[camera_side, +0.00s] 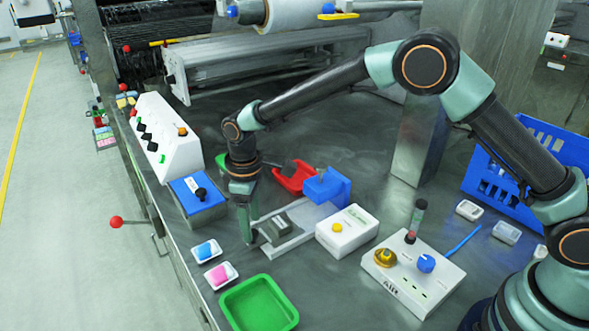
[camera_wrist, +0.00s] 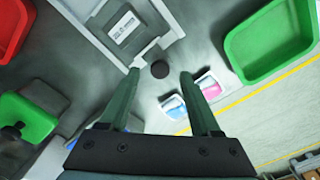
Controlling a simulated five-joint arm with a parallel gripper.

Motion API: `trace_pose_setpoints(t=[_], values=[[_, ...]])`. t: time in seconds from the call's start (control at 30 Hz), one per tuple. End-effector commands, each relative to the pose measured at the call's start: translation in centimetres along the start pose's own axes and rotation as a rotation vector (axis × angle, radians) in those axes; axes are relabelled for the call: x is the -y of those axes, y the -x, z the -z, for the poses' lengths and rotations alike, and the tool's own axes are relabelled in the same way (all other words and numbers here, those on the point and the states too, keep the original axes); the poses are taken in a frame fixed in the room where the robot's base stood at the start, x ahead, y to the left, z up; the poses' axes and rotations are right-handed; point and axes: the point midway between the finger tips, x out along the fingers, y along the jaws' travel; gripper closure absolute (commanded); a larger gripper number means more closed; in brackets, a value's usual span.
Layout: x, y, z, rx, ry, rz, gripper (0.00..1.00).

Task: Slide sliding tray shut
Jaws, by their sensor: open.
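The sliding tray is a light grey flat tray (camera_side: 296,239) lying on the metal table, with a dark grey labelled block (camera_side: 278,226) on it. In the wrist view the tray (camera_wrist: 150,53) is at the upper middle, and the block (camera_wrist: 122,27) shows its label. A dark round knob (camera_wrist: 160,69) is at the tray's near end. My gripper (camera_side: 247,238) points down at that end, low near the table. In the wrist view my gripper (camera_wrist: 160,77) is open, with one finger on each side of the knob; I cannot tell whether either touches it.
A blue block (camera_side: 328,187) stands at the tray's far end. A white box with a yellow button (camera_side: 347,231) is close on the right. A blue-topped box (camera_side: 197,194) is left of my gripper. Small white dishes (camera_side: 207,251) and a green tray (camera_side: 259,305) are in front.

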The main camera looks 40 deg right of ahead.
Motion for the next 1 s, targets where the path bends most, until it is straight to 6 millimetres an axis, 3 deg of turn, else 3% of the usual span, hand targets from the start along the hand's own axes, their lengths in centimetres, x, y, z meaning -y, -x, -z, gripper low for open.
trace_pose_setpoints(t=[0.2,0.53,0.7,1.0], values=[[0.0,-1.9,0.0,0.001,0.000,0.000,0.36],[0.0,-2.2,0.0,0.000,0.000,0.000,0.36],[0.0,-2.2,0.0,0.000,0.000,0.000,1.00],[0.0,-2.1,0.0,-0.001,0.000,0.000,1.00]])
